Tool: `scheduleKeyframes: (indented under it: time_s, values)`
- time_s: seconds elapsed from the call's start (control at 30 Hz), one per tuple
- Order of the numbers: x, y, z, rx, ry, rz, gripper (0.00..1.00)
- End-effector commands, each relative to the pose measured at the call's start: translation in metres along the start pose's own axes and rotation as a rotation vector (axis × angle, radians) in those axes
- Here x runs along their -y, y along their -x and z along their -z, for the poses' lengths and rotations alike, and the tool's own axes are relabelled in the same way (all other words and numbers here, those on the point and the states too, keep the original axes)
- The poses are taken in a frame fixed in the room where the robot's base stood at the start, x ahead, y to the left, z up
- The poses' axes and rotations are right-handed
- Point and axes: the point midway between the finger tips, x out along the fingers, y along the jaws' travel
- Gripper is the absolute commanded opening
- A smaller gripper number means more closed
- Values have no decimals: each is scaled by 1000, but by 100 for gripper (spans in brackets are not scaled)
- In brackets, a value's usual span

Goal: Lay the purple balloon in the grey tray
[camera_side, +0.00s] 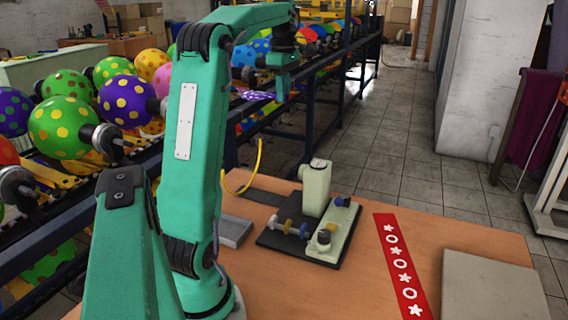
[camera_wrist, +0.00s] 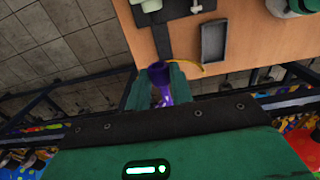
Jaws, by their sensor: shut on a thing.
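My gripper (camera_wrist: 158,80) has its two green fingers closed around a purple balloon (camera_wrist: 157,73), limp, with its open mouth pointing up in the wrist view. In the side view, my gripper (camera_side: 281,90) is held in the air beside the conveyor, with the purple balloon (camera_side: 257,95), marked with a pale pattern, showing at its left. The grey tray (camera_wrist: 214,42) is empty on the table in the wrist view, apart from the gripper. In the side view, the tray (camera_side: 237,230) is partly hidden behind my arm.
A printing device (camera_side: 316,190) on a dark base stands on the wooden table (camera_side: 350,268). A yellow hose (camera_side: 256,168) curves up at the table's edge. A red patterned strip (camera_side: 401,265) and a flat grey slab (camera_side: 490,288) lie to the right. A conveyor with inflated balloons (camera_side: 66,126) runs behind.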

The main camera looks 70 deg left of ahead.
Motion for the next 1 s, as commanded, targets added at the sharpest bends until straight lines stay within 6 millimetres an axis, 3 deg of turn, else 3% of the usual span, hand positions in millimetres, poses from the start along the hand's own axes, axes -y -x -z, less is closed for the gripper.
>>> scheduleKeyframes:
  time_s: [0.47, 1.0]
  values:
    - [51, 10, 24, 0, 3, -2, 4]
    - [159, 6, 52, -1, 3, -2, 4]
